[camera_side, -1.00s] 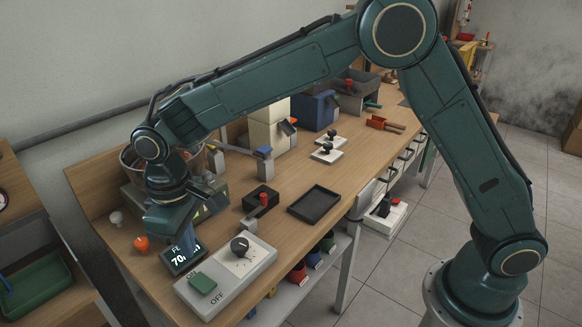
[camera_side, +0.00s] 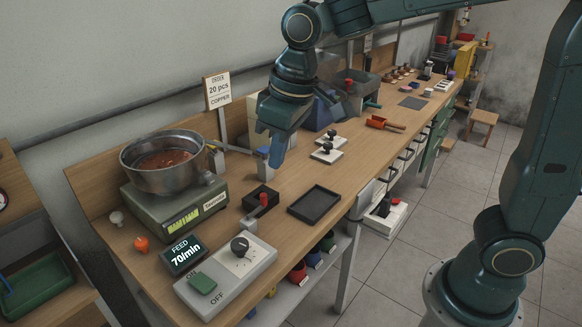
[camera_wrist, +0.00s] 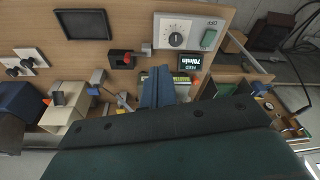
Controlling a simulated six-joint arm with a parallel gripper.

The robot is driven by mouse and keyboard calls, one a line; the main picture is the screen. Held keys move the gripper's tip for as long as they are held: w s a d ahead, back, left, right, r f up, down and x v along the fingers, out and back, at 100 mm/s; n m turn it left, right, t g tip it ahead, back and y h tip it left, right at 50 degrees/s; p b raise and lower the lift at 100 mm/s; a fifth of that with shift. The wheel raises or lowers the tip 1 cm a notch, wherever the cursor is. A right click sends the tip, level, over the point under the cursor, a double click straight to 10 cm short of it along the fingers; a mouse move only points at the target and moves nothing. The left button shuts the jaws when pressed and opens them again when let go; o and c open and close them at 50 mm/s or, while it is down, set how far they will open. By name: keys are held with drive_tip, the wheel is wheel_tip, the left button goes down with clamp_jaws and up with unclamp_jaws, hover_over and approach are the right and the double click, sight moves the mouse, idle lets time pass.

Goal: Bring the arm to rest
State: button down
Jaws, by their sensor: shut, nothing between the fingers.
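My gripper (camera_side: 277,158) hangs above the bench near its middle in the side view, fingers pointing down. It is shut and holds nothing. In the wrist view its blue fingers (camera_wrist: 157,87) are close together. Below and to its left in the side view are a black block with a red lever (camera_side: 262,198) and a control box with a black knob and green button (camera_side: 228,275). The gripper appears clear of everything, though its exact height is hard to tell.
A metal bowl with copper-coloured pieces (camera_side: 165,177) stands on a green scale (camera_side: 175,210). Beside it are a feed display reading 70/min (camera_side: 183,256) and an order sign (camera_side: 217,90). A dark empty tray (camera_side: 315,204) and a red scoop (camera_side: 384,124) lie on the bench (camera_side: 345,165).

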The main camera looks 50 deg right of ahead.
drive_tip(key=s+d+m+t, duration=0.1)
drive_tip(key=s+d, duration=0.5)
drive_tip(key=s, duration=0.3)
drive_tip(key=s+d+m+t, duration=0.2)
drive_tip(key=s+d, duration=0.3)
drive_tip(key=s, duration=0.3)
drive_tip(key=shift+s+d+r+h, duration=0.3)
drive_tip(key=shift+s+d+h, duration=0.05)
drive_tip(key=shift+h, duration=0.05)
